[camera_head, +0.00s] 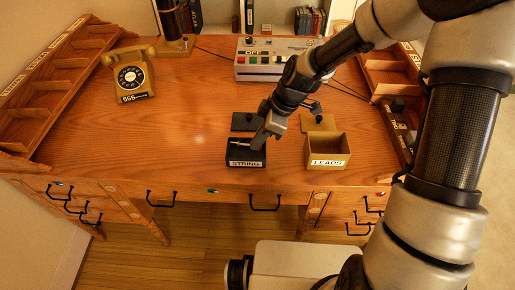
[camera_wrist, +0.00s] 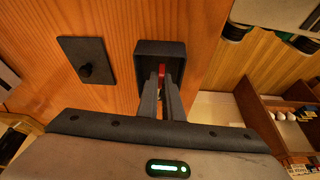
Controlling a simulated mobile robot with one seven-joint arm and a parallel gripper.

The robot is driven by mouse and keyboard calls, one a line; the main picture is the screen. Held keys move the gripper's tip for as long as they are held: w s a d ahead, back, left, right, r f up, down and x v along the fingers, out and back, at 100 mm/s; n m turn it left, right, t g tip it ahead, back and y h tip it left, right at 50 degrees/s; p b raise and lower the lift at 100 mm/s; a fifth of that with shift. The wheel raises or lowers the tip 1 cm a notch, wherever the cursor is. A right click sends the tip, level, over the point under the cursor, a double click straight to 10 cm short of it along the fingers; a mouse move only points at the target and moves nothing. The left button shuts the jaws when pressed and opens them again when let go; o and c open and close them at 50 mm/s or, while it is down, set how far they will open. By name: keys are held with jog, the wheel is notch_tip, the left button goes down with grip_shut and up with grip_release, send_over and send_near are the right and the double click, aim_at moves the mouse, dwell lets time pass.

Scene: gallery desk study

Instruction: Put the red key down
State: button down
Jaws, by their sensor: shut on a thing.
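The red key (camera_wrist: 162,70) shows as a small red piece between my fingertips in the wrist view. My gripper (camera_wrist: 162,88) is shut on it. The fingers point down into the open black box labelled STRING (camera_head: 246,160), whose dark rim also shows in the wrist view (camera_wrist: 161,46). In the head view my gripper (camera_head: 253,143) is at this box, near the desk's front edge, and the key cannot be made out there. I cannot tell whether the key touches the box floor.
A black lid with a knob (camera_wrist: 85,60) lies flat on the desk behind the box. An open yellow box labelled LEADS (camera_head: 328,161) stands to the right, its lid (camera_head: 318,122) behind it. A control panel (camera_head: 270,62) and telephone (camera_head: 131,76) stand farther back. The desk's left middle is clear.

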jog(key=shift+f, duration=1.7)
jog(key=shift+f+b, duration=0.2)
jog(key=shift+b, duration=0.2)
jog(key=c, duration=1.9)
grip_release()
jog(key=shift+r, duration=0.15)
jog(key=shift+r+p, duration=0.25)
jog(key=shift+p, duration=0.05)
jog(key=p+v, duration=0.2)
jog(key=v, duration=0.9)
jog(key=shift+d+r, duration=0.15)
jog(key=shift+r, duration=0.15)
